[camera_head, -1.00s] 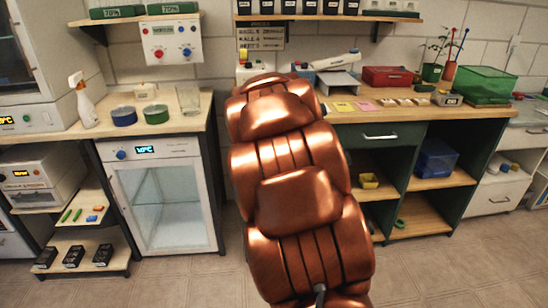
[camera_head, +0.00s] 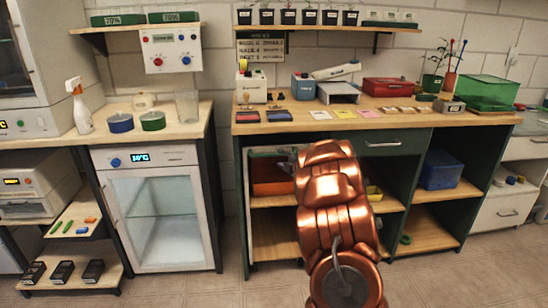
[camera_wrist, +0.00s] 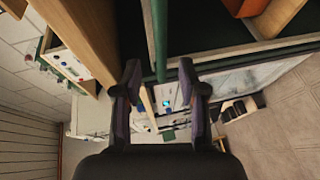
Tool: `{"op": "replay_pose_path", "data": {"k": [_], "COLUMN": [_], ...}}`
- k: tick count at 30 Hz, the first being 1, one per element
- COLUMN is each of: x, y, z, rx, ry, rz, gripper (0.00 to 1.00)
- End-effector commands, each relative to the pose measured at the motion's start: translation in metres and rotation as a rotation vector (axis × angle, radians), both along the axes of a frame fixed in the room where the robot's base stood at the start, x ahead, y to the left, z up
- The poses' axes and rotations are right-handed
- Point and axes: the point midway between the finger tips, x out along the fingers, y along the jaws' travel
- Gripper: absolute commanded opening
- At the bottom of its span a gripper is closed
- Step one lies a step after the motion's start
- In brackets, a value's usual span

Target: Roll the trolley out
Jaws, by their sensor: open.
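The trolley (camera_head: 270,202) stands under the left part of the long bench. It is a low shelf frame with wooden shelves and an orange-red bin (camera_head: 272,172) on its upper level. In the wrist view the orange bin (camera_wrist: 238,7) shows at the top right. My gripper (camera_wrist: 160,92) is open, its two dark fingers apart. A green bar (camera_wrist: 159,45) runs down the picture to between the fingertips; I see no grip on it. In the head view my copper arm hides the trolley's right side and most of the gripper.
The wooden bench top (camera_head: 375,120) lies close above the trolley. A glass-door cooler (camera_head: 155,215) stands left of it. To the right are open shelves with a blue bin (camera_head: 440,170). The tiled floor (camera_head: 205,288) in front is clear.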

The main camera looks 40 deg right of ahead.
Motion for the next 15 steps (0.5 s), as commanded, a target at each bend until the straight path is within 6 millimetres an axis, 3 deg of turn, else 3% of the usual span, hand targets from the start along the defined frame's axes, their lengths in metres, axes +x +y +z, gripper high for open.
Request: {"op": "replay_pose_path", "data": {"k": [15], "x": [0.055], "y": [-0.013], "z": [-0.012], "rx": [0.002], "ry": [-0.001], "rz": [0.002], "gripper": [0.41]}}
